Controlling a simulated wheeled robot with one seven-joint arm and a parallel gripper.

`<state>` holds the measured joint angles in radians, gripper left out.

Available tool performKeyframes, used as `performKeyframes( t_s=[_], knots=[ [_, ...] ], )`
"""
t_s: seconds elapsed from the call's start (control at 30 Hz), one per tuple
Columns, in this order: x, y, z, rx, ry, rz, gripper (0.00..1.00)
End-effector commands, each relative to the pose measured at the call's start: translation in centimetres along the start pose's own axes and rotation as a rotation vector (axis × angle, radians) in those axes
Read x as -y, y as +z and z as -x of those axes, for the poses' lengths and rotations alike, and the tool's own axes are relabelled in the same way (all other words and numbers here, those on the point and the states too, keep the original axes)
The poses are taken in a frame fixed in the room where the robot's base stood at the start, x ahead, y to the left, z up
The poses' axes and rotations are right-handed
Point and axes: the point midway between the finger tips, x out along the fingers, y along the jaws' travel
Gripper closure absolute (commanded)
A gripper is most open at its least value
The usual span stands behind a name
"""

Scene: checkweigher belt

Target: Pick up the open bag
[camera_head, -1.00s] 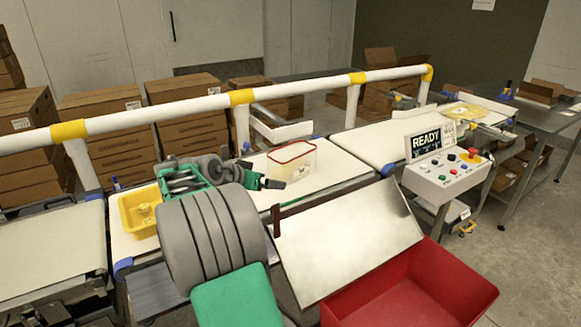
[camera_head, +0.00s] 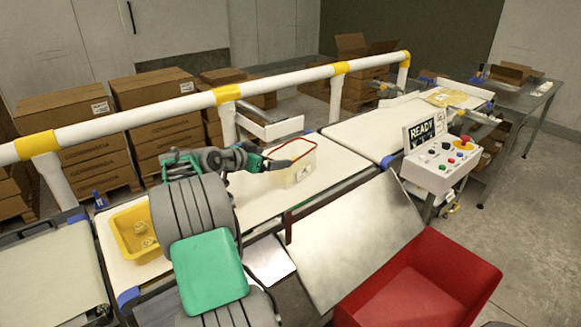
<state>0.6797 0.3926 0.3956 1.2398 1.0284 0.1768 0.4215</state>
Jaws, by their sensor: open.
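A clear bag with a red rim and a small label, the open bag (camera_head: 299,174), stands upright on the white belt left of the display. My gripper (camera_head: 284,164) is open at its left side, with the fingers pointing right toward it. The dark fingertips overlap the bag's left edge in the picture. I cannot tell whether they touch it or whether one finger is behind the bag wall.
A yellow tray (camera_head: 111,232) with small packs stands left on the belt. A white rail (camera_head: 285,85) runs behind. A metal chute (camera_head: 355,242) slopes to a red bin (camera_head: 470,264) in front. A control box (camera_head: 438,170) stands right, near a yellow bag (camera_head: 446,97).

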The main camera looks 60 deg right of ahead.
Motion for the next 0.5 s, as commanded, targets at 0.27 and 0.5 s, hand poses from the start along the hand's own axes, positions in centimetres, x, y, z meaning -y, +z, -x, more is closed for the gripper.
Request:
performKeyframes(
  t_s=[0.27, 0.5],
  knots=[
    [-0.2, 0.2, -3.9, 0.002, 0.001, 0.001, 0.00],
    [-0.4, 0.5, -7.6, 0.001, 0.002, -0.001, 0.00]
  ],
)
